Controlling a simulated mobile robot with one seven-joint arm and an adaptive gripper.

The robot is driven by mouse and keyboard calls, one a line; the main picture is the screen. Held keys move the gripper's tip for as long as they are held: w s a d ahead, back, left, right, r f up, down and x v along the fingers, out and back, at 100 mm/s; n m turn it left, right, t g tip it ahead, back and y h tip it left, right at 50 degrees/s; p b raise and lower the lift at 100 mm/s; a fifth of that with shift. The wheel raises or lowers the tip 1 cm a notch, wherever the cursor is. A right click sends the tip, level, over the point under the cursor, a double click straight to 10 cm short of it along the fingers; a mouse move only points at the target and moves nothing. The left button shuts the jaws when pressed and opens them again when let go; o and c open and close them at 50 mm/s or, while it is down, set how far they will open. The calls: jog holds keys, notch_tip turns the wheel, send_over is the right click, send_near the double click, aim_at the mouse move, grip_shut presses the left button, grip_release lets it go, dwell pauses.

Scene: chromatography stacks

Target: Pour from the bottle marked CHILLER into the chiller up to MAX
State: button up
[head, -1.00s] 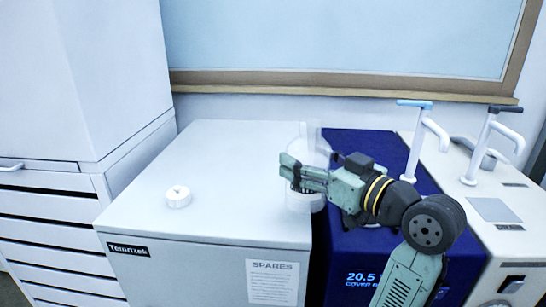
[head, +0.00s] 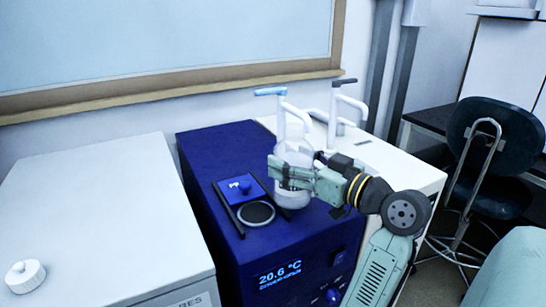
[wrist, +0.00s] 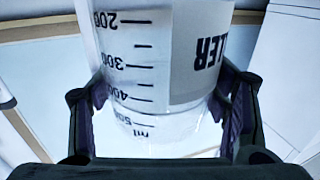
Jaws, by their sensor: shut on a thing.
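My gripper (head: 290,178) is shut on a clear bottle (head: 293,155), held upright in the head view, just right of the chiller's round opening. In the wrist view the bottle (wrist: 150,75) fills the space between the fingers. It shows marks from 200 to 500 ml and a label ending in "LLER". Its liquid level is hard to tell. The chiller (head: 215,150) is a dark blue box with a display reading 20.6 °C. On its top are a dark round opening (head: 256,213) and a blue square cover (head: 241,189) with a knob, set behind the opening. No MAX mark is readable.
A white screw cap (head: 25,275) lies on the white cabinet (head: 100,205) at left. A white unit (head: 400,165) with pump-like handles (head: 337,100) stands right of the chiller. A dark chair (head: 490,150) is at far right. A window ledge (head: 170,92) runs behind.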

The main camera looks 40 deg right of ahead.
jog(key=shift+s+d+h, duration=0.3)
jog(key=shift+s+d, duration=0.15)
jog(key=shift+d, duration=0.2)
jog(key=shift+s+d, duration=0.1)
jog(key=shift+d, duration=0.05)
jog(key=shift+a+r+n+g, duration=0.25)
jog(key=shift+n+g, duration=0.25)
jog(key=shift+n, duration=0.2)
jog(key=shift+w+a+n+g+h, duration=0.2)
jog(key=shift+a+n+g+h, duration=0.15)
jog(key=shift+n, duration=0.45)
jog(key=shift+a+n+g+b, duration=0.1)
jog(key=shift+n+g+b, duration=0.15)
jog(key=shift+n+b, duration=0.15)
jog(key=shift+f+n+g+h+b, duration=0.1)
jog(key=shift+n+g+h+b, duration=0.2)
jog(key=shift+n, duration=0.1)
